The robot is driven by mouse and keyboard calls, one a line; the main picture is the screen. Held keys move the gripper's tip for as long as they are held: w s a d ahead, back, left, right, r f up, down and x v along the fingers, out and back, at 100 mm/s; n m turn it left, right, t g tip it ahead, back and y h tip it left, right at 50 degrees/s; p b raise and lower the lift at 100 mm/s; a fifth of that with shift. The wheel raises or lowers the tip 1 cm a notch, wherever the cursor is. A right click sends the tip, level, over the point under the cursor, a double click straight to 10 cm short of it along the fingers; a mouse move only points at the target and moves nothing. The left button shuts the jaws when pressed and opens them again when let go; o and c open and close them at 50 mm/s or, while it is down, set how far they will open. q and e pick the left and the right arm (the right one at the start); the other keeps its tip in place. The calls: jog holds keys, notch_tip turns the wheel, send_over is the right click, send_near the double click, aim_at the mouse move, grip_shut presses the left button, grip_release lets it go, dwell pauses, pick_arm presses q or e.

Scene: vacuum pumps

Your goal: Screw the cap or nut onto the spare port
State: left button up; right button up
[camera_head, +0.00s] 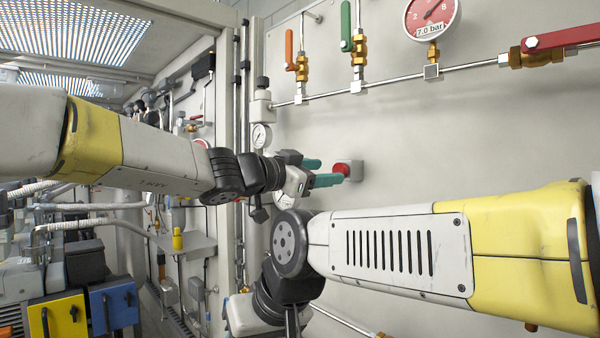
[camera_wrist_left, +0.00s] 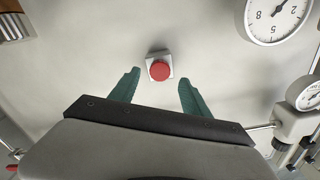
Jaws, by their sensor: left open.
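A red round piece (camera_head: 341,170) sits on a small grey square base (camera_head: 357,170) on the pale wall. In the left wrist view the red piece (camera_wrist_left: 160,70) faces me, and I cannot tell whether it is a cap or a button. My left gripper (camera_head: 331,172) has two teal fingers, spread apart and empty. In the left wrist view its fingers (camera_wrist_left: 158,85) point at the wall on either side of the red piece, with clear gaps to it. No loose nut or clearly open port can be made out. My right arm crosses the lower right, and its fingers are not visible.
A pipe (camera_head: 470,67) runs above, with an orange-handled valve (camera_head: 290,50), a green-handled valve (camera_head: 346,28), a red-handled valve (camera_head: 560,39) and a large gauge (camera_head: 432,14). A small gauge (camera_head: 261,136) hangs left. The wall around the red piece is bare.

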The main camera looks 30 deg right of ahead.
pick_arm(q)
jog(key=shift+s+a, duration=0.1)
jog(key=shift+a, duration=0.15)
jog(key=shift+c, duration=0.4)
jog(key=n, duration=0.4)
jog(key=shift+n, duration=0.4)
jog(key=n, duration=0.6)
jog(key=shift+n, duration=0.4)
jog(key=n, duration=0.4)
jog(key=shift+n, duration=0.3)
jog(key=n, duration=0.5)
jog(key=shift+n, duration=0.3)
jog(key=shift+d, duration=0.15)
